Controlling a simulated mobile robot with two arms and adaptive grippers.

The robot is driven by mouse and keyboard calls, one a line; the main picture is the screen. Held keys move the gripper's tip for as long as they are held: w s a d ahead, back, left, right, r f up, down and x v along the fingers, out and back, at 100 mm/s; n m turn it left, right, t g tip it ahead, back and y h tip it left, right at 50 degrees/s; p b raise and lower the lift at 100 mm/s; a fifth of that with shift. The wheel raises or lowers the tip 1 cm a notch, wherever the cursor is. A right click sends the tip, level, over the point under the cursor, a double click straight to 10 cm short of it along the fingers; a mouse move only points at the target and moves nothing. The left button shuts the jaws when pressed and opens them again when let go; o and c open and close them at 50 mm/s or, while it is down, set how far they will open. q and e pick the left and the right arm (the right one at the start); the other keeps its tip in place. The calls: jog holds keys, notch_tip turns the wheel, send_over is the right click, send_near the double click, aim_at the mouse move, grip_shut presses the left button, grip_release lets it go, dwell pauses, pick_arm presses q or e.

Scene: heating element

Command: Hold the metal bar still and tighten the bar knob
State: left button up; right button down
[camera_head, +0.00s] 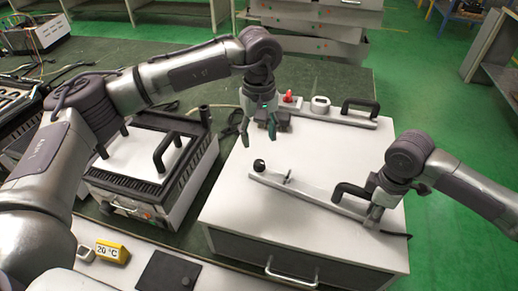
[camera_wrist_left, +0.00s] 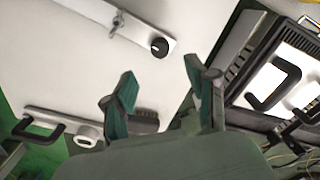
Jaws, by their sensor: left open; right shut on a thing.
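The metal bar (camera_head: 315,193) lies on the white top of a cabinet, with a black handle (camera_head: 350,190) near its right end. The round black bar knob (camera_head: 259,165) is at the bar's left end; it also shows in the left wrist view (camera_wrist_left: 159,47). My left gripper (camera_head: 258,132) is open and empty above the white top, behind the knob and apart from it. In the left wrist view its spread fingers (camera_wrist_left: 160,75) point toward the knob. My right gripper (camera_head: 374,212) is shut on the bar's right end beside the handle; its fingertips are partly hidden.
A second bar with a black handle (camera_head: 359,108), a white ring-shaped part (camera_head: 320,104) and a red item (camera_head: 288,97) stand at the back of the top. A grill-like device (camera_head: 150,165) is at left. The middle of the white top is clear.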

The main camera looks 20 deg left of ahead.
pick_arm(q)
notch_tip(320, 180, up, 3)
jog(key=shift+f, duration=0.2)
pick_arm(e)
jog(key=c, duration=0.6)
grip_release()
